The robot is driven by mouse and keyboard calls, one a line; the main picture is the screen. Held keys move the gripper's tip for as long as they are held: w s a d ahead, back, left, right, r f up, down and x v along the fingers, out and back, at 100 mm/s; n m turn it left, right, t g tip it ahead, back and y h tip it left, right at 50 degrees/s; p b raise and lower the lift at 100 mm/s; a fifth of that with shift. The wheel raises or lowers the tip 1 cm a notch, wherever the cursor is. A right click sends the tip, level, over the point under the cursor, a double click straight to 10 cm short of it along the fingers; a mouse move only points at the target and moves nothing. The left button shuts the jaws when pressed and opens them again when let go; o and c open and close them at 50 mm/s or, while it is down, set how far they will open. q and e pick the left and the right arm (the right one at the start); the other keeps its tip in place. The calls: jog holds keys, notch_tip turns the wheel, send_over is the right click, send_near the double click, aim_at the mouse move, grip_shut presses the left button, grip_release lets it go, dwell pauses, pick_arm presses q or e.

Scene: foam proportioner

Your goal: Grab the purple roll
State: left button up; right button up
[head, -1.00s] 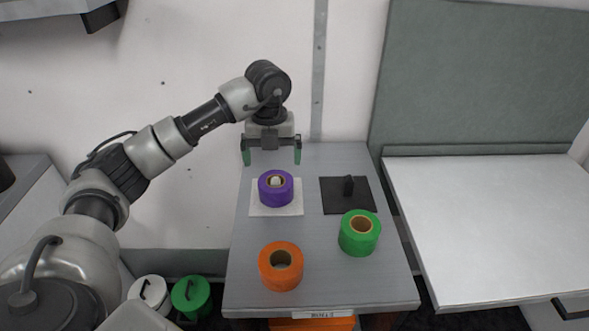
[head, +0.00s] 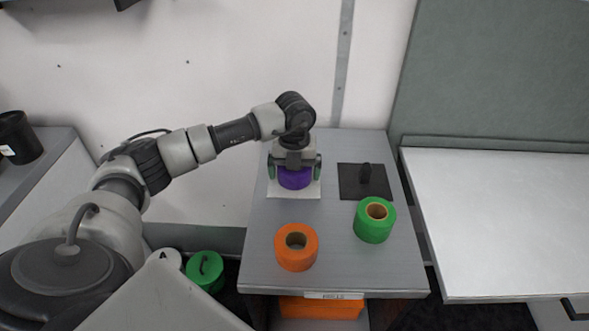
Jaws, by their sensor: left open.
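The purple roll (head: 295,180) sits on a white square pad on the grey table, toward its back left. My left gripper (head: 295,172) is directly over it, pointing down, with one green-tipped finger on each side of the roll. The fingers are open and look apart from the roll, though exact contact is hard to tell. The gripper body hides the top and core of the roll. My right gripper is not in view.
A green roll (head: 374,220) stands at the table's right and an orange roll (head: 296,247) near its front. A black pad with an upright peg (head: 364,180) lies right of the purple roll. The grey table (head: 262,222) has bare room at its left front. A white worktop (head: 500,215) stands further right.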

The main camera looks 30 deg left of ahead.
pick_arm(q)
jog(key=shift+c, duration=1)
jog(key=c, duration=0.5)
jog(key=shift+c, duration=0.4)
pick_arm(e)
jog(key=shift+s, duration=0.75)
